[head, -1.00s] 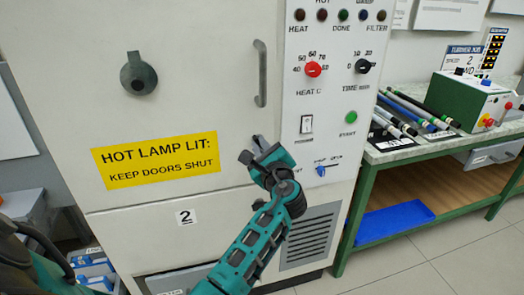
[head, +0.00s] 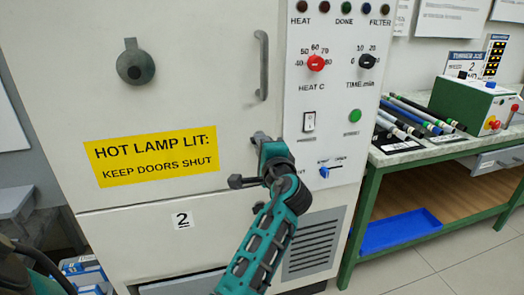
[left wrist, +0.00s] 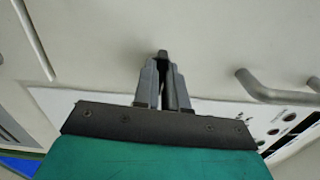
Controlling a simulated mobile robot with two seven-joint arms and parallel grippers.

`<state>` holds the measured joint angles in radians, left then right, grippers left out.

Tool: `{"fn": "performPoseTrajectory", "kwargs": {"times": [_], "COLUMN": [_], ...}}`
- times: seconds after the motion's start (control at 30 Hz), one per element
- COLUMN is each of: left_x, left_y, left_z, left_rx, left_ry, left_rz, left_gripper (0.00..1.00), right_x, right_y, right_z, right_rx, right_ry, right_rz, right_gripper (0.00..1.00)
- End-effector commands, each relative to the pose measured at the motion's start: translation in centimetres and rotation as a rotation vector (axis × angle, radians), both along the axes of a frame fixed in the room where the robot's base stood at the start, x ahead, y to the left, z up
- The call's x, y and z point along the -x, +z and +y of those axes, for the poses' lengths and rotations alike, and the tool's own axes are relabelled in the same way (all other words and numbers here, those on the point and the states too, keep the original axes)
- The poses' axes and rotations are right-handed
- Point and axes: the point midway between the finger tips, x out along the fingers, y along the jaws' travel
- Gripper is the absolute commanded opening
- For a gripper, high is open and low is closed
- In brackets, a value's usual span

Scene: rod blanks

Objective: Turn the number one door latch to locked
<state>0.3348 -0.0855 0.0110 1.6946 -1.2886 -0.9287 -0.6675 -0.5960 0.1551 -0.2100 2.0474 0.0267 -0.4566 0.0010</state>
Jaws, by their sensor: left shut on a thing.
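The upper door (head: 190,70) of the white cabinet carries a grey bar handle (head: 262,65) near its right edge. The lower door, labelled 2 (head: 182,219), is shut below it. My left gripper (head: 262,139) is at the right edge of the upper door, below the handle. In the left wrist view its fingers (left wrist: 163,80) are close together on a small grey piece, the door latch (left wrist: 163,54), whose tip shows past them. The fingers hide most of the latch, so its turn is hard to tell. My right gripper is not in view.
A control panel (head: 333,100) with knobs, a switch and a blue slider (head: 324,172) is just right of the gripper. A small dark piece (head: 258,207) sits by the lower door's top edge. A green-framed bench (head: 365,200) with several rods stands at the right.

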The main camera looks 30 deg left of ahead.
Motion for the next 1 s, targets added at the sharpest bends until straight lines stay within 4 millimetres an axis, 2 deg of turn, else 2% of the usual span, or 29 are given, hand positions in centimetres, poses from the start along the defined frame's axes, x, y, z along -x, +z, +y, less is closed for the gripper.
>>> {"fn": "performPoseTrajectory", "kwargs": {"times": [0.27,0.77,0.8,1.0], "left_x": [-0.02,-0.02,-0.02,-0.01], "left_y": [-0.06,0.04,0.04,0.01], "left_z": [0.03,0.02,0.02,0.01], "left_rx": [0.055,0.068,0.068,0.066], "left_ry": [0.000,0.000,0.000,0.000], "left_rz": [-0.066,-0.079,-0.079,-0.077], "left_gripper": [0.00,0.00,0.14,0.34], "right_x": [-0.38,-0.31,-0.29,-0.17], "right_y": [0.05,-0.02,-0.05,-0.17], "right_z": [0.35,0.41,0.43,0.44], "right_rx": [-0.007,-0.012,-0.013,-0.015], "right_ry": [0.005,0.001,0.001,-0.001], "right_rz": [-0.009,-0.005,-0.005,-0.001], "right_gripper": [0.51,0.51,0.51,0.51]}}
